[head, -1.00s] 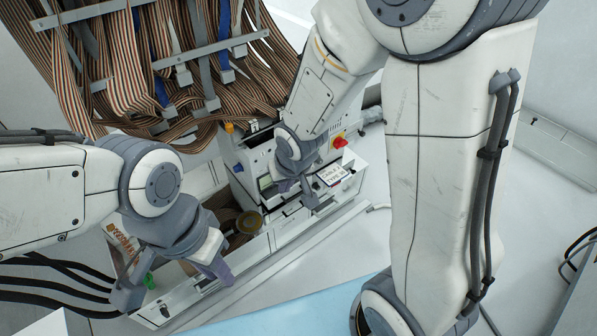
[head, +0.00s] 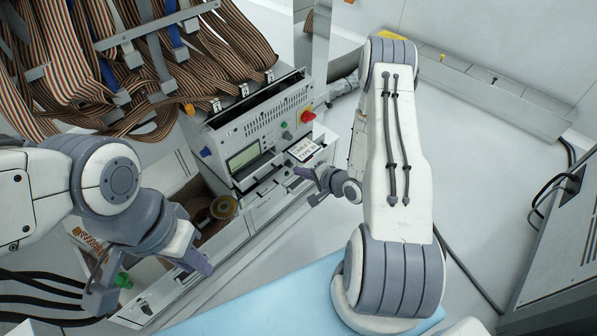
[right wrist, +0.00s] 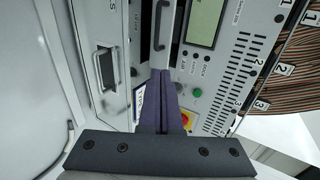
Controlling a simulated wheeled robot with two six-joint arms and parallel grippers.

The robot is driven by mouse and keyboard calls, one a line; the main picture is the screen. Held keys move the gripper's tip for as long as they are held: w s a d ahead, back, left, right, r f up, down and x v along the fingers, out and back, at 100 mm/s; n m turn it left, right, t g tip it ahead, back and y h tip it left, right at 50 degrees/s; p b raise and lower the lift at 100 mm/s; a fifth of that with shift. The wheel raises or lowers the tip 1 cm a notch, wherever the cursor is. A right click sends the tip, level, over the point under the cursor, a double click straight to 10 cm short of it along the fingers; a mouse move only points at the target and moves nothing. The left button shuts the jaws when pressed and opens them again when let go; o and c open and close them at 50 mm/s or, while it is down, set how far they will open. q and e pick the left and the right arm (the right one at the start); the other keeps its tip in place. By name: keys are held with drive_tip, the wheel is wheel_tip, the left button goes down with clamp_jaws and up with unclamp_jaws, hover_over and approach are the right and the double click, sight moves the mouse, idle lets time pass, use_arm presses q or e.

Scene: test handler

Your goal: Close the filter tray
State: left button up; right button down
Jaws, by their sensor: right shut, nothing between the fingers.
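The machine (head: 270,127) with a small screen stands at centre in the head view. Below its screen are drawer fronts (head: 263,192) with handles. In the right wrist view a black handle (right wrist: 161,24) and a drawer with a recessed handle (right wrist: 105,68) show. I cannot tell for sure which of these is the filter tray, or how far it is out. My right gripper (head: 310,184) is shut and empty, to the right of the drawers. Its closed fingers (right wrist: 164,82) point at the machine front. My left gripper (head: 150,276) is open over the white bin at lower left.
A labelled card (head: 304,150) sits at the machine's right front, near a red knob (head: 308,116). Ribbon cables (head: 150,60) hang at upper left. A blue mat (head: 265,300) lies in front.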

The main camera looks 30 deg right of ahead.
sight(274, 158)
drive_tip(key=b+x, duration=0.1)
drive_tip(key=x, duration=0.2)
drive_tip(key=b+x, duration=0.2)
drive_tip(key=x, duration=0.1)
drive_tip(key=r+b+x, duration=0.1)
drive_tip(key=x, duration=0.2)
drive_tip(key=shift+w+a+f, duration=0.15)
drive_tip(key=shift+w, duration=0.45)
drive_tip(key=shift+w+a+b, duration=0.2)
drive_tip(key=shift+w+b, duration=0.2)
drive_tip(key=shift+w, duration=0.15)
drive_tip(key=shift+w, duration=0.1)
drive_tip(key=shift+w+a+r+p, duration=0.2)
drive_tip(key=shift+w+p, duration=0.1)
drive_tip(key=shift+w, duration=0.15)
drive_tip(key=shift+w+a+r+p, duration=0.1)
drive_tip(key=shift+w+a+p, duration=0.1)
drive_tip(key=shift+w+p, duration=0.15)
drive_tip(key=shift+w+f, duration=0.1)
drive_tip(key=shift+w, duration=0.25)
drive_tip(key=shift+f, duration=0.1)
